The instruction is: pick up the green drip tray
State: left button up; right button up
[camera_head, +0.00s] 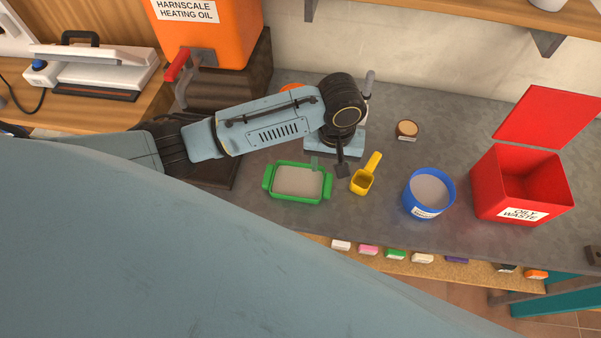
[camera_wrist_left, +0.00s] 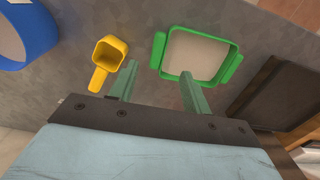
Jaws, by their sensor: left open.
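The green drip tray (camera_head: 268,182) lies flat on the grey counter in the head view, with a handle at each short end and a pale inside. In the left wrist view the tray (camera_wrist_left: 236,62) is ahead of the fingers, at upper right. My left gripper (camera_head: 329,164) is near the tray's right end, above the counter. Its two fingers (camera_wrist_left: 158,80) are apart with nothing between them; the right finger overlaps the tray's near edge in the wrist view. I cannot tell whether they touch. My right gripper is not in view.
A yellow scoop (camera_head: 361,184) lies just right of the gripper. Further right are a blue tub (camera_head: 412,202) and an open red waste bin (camera_head: 480,190). The orange oil container (camera_head: 230,45) stands on a dark block behind the tray. Counter in front of the red bin is clear.

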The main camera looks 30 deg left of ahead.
aim_at(327, 184)
pick_arm(q)
notch_tip(327, 184, down, 3)
jog(key=shift+s+f, duration=0.1)
jog(key=shift+s, duration=0.05)
jog(key=f, duration=0.2)
jog(key=f+b, duration=0.1)
jog(key=shift+w+f, duration=0.1)
jog(key=shift+w, duration=0.15)
notch_tip(327, 184, down, 2)
jog(key=shift+w+f, duration=0.15)
jog(key=shift+f, duration=0.3)
grip_shut()
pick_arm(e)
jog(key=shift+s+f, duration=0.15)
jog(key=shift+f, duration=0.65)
